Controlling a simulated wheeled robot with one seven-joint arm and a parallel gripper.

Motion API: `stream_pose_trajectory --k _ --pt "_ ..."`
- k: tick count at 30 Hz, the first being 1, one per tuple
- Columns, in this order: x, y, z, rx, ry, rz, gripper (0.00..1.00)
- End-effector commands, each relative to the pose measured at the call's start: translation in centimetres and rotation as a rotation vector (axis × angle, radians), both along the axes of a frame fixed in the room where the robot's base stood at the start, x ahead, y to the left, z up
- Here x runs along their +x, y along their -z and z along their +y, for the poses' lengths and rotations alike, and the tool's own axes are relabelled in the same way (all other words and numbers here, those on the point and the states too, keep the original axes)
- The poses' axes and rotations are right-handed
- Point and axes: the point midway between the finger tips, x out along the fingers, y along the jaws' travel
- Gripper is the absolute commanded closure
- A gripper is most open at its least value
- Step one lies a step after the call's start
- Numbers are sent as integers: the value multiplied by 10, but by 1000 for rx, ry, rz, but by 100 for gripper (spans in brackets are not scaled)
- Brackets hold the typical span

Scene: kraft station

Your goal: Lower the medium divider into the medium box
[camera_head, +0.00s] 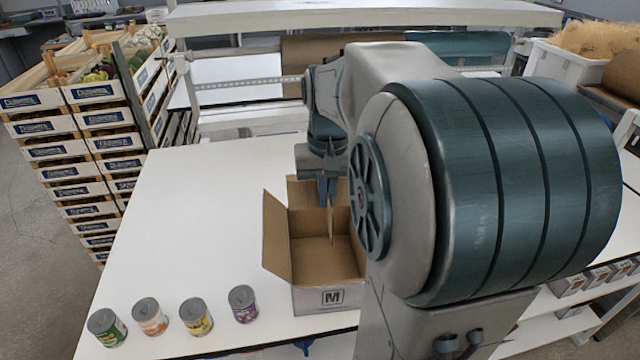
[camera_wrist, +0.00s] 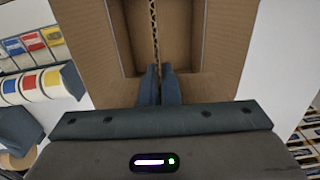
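The medium box (camera_head: 308,300) is an open brown carton marked M, standing on the white table with its flaps spread. My gripper (camera_head: 327,198) is over its far part, pointing down, with its fingers shut on the medium divider (camera_head: 332,228). The divider is a thin cardboard sheet seen almost edge-on, upright over and partly within the box outline. In the wrist view its corrugated edge (camera_wrist: 154,30) runs away from between my fingertips (camera_wrist: 160,75), between the box walls. How deep its lower edge sits is unclear. My arm hides the box's right side.
Several cans (camera_head: 196,317) stand in a row at the table's front left. A rack with paper rolls (camera_head: 310,65) is behind.

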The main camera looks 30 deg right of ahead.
Motion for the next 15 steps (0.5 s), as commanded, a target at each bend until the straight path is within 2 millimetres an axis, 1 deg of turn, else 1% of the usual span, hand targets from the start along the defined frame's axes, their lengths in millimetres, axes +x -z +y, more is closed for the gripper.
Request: stream_pose_trajectory --k 15 --pt "-1 37 -2 0 4 0 100"
